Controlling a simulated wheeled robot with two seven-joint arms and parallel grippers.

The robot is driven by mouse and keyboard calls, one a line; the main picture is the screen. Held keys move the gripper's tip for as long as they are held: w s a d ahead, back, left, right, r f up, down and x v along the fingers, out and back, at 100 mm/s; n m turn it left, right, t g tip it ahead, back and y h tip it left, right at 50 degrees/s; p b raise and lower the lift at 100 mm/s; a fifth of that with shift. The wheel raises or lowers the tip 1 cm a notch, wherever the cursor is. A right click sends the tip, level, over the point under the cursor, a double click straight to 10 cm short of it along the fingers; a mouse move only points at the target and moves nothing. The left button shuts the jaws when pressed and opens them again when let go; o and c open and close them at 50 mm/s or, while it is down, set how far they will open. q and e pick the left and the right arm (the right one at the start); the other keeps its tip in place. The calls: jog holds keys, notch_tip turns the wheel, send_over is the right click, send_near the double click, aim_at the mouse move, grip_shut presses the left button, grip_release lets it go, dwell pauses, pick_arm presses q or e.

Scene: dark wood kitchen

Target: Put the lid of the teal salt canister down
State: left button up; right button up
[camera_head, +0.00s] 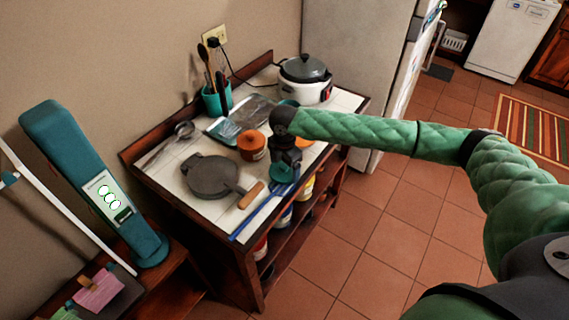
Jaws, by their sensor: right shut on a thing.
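My right gripper (285,160) hangs above the front right part of the white-tiled counter. It is shut on a small teal piece, the lid (283,174), just below its fingers. The picture is too small to tell whether the lid touches the counter. A bit of teal (289,103) shows behind my right wrist; I cannot tell whether it is the salt canister, as my arm hides most of it. My left gripper is not in view.
An orange canister (251,146) stands left of my gripper. A grey pan (211,176) with a wooden handle and a blue strip (264,211) lie nearby. A rice cooker (305,82) and a teal utensil holder (216,101) stand farther back. The counter's front left corner is bare.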

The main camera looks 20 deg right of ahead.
aim_at(284, 165)
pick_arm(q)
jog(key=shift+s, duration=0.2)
pick_arm(e)
jog(key=shift+f, duration=0.2)
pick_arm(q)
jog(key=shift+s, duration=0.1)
pick_arm(e)
jog(key=shift+f, duration=0.2)
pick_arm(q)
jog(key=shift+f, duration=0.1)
pick_arm(e)
jog(key=o, duration=0.7)
jog(key=shift+r+b, duration=0.35)
jog(key=shift+r, duration=0.15)
notch_tip(284, 165, up, 4)
jog(key=shift+r+b, duration=0.1)
jog(key=shift+b, duration=1)
notch_tip(284, 165, up, 6)
jog(key=shift+f+b, duration=0.1)
jog(key=shift+b, duration=0.85)
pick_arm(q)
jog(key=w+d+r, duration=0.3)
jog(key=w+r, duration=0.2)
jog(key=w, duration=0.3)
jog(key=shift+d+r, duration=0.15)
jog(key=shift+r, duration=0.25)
pick_arm(e)
jog(key=shift+r, duration=0.7)
